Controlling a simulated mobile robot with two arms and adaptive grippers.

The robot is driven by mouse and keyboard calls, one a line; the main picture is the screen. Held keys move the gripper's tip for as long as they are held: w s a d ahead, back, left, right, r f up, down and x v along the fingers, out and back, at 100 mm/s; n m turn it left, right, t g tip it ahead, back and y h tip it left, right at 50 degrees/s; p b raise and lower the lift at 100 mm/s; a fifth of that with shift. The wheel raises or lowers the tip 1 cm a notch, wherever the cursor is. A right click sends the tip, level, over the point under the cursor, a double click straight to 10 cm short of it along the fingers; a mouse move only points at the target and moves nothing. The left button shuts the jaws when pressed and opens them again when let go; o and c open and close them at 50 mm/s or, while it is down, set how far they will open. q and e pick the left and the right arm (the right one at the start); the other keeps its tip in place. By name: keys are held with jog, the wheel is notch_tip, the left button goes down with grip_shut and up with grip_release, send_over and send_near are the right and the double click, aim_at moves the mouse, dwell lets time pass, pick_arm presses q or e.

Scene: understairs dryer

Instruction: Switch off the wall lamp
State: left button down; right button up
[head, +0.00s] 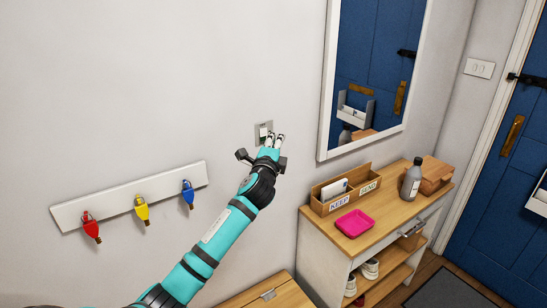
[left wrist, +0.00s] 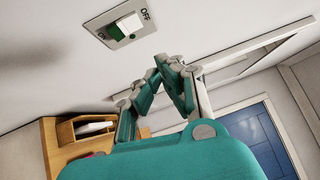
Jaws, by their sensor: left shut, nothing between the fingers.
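A small wall switch (head: 263,130) with a grey plate sits on the pale wall left of the mirror. The left wrist view shows the switch plate (left wrist: 124,27) close up, with OFF and ON at opposite ends and a white rocker with a green part between them. My left gripper (head: 275,138) is just in front of the switch, overlapping its lower right side. The left wrist view shows its fingers (left wrist: 167,63) closed together, empty, and apart from the plate. The wall lamp itself is not in view. My right gripper is not in view.
A key rack (head: 130,195) with red, yellow and blue tags hangs to the left. A white plate (head: 479,68) is near the blue door (head: 495,150).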

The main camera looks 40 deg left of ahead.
pick_arm(q)
jog(key=a+b+v, duration=0.1)
jog(key=b+v, duration=0.1)
jog(key=v, duration=0.6)
jog(key=shift+s+r, duration=0.25)
jog(key=shift+r, duration=0.15)
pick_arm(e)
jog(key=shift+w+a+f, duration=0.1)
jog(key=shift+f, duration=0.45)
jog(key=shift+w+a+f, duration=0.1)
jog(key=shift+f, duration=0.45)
pick_arm(q)
jog(key=shift+d, duration=0.15)
